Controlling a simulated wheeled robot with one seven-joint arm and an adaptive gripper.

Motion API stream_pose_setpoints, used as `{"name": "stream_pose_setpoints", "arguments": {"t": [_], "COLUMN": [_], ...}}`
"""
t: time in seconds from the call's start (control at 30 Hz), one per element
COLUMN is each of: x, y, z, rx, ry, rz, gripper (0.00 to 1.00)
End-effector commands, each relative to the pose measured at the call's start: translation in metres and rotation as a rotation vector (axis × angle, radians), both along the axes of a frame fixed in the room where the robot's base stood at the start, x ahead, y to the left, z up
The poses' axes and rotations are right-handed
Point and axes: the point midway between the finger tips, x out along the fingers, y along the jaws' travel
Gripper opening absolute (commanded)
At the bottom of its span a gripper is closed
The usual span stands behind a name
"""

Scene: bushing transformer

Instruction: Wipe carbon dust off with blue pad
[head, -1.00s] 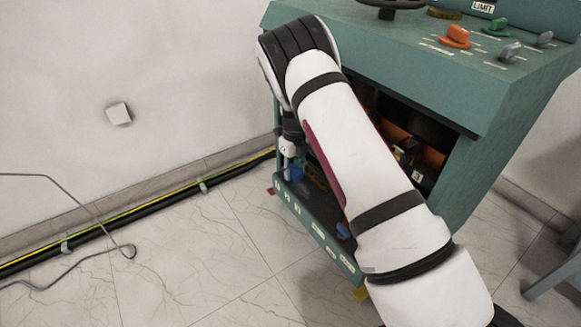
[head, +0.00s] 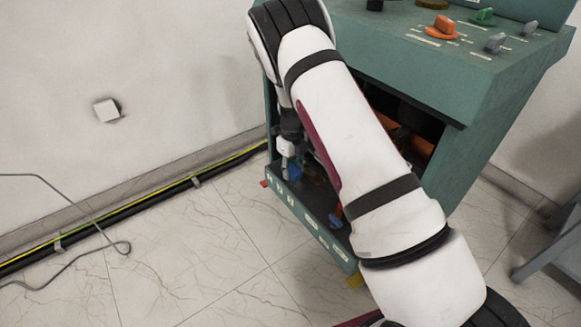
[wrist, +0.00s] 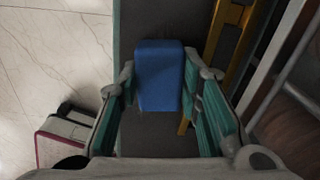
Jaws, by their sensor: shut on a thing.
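The blue pad (wrist: 158,75) is a plain block between the two fingers of my gripper (wrist: 164,84) in the wrist view. My gripper is shut on it. A dark grey surface lies beneath the pad; I cannot tell whether the pad touches it. In the head view, the blue pad (head: 295,170) shows small at the cabinet's lower left opening, below my gripper's wrist. The green cabinet (head: 470,85) is open in front, and my arm hides much of its inside. I cannot make out carbon dust in either view.
Orange, green and grey knobs sit on the cabinet's sloped top, the orange knob (head: 441,28) being largest. A yellow bar (wrist: 228,40) runs right of the pad. A black and yellow cable (head: 130,202) follows the wall. A grey stand (head: 555,250) is at right. The tiled floor at left is mostly clear.

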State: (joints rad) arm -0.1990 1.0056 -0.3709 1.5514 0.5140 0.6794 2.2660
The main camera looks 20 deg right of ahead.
Motion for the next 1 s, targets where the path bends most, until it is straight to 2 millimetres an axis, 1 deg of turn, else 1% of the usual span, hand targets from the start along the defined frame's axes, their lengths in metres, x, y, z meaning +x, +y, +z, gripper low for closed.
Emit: {"name": "stream_pose_setpoints", "arguments": {"t": [0.03, 0.33, 0.67, 1.0], "x": [-0.007, -0.024, -0.034, -0.051], "y": [-0.012, -0.017, -0.020, -0.026], "z": [-0.002, -0.001, -0.001, 0.000], "rx": [-0.012, -0.012, -0.012, -0.012], "ry": [0.010, 0.011, 0.010, 0.008], "rz": [-0.010, -0.009, -0.010, -0.008], "gripper": [0.10, 0.10, 0.10, 0.10]}}
